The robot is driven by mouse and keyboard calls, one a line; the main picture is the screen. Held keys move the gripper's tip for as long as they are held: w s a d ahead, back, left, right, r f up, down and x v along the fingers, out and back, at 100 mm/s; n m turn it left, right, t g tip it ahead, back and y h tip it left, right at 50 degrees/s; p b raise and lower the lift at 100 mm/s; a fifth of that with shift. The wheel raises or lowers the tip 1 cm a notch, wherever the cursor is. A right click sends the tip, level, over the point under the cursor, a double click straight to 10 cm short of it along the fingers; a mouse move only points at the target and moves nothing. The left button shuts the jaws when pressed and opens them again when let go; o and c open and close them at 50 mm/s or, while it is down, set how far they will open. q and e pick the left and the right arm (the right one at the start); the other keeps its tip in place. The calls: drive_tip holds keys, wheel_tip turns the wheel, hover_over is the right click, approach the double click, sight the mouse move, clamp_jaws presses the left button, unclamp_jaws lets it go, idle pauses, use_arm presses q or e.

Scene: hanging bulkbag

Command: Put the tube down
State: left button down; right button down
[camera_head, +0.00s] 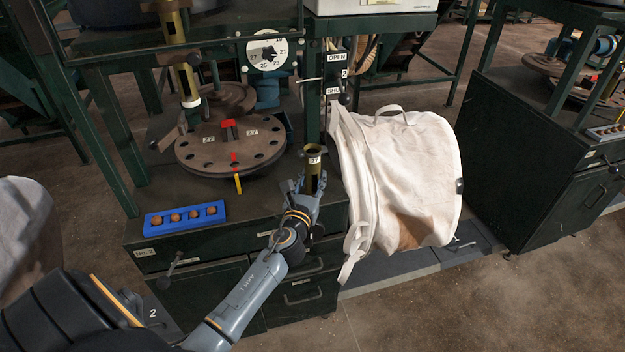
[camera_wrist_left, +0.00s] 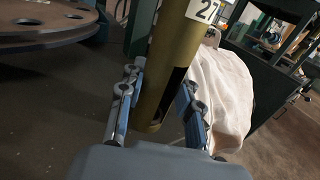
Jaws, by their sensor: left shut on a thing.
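A brass tube (camera_head: 314,162) with a white label reading 27 stands roughly upright over the front right part of the dark cabinet top. My left gripper (camera_head: 306,187) is shut on its lower part. In the left wrist view the tube (camera_wrist_left: 165,70) is between the two fingers of my left gripper (camera_wrist_left: 158,100), and its side has a dark slot. The tube's lower end shows over the dark cabinet top; I cannot tell whether it touches. My right gripper is not in view.
A round disc with holes (camera_head: 229,145) stands behind and left of the tube. A blue tray (camera_head: 185,218) with several brown balls lies at the front left. A white bulk bag (camera_head: 410,175) hangs close on the right. Some bare cabinet top (camera_head: 262,198) lies between tray and tube.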

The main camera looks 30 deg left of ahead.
use_arm(q)
drive_tip(key=c, duration=0.9)
unclamp_jaws()
drive_tip(key=shift+f, duration=0.1)
drive_tip(key=shift+c, duration=0.2)
drive_tip(key=shift+r, duration=0.25)
drive_tip(key=v, duration=1.2)
drive_tip(key=shift+d+f, duration=0.1)
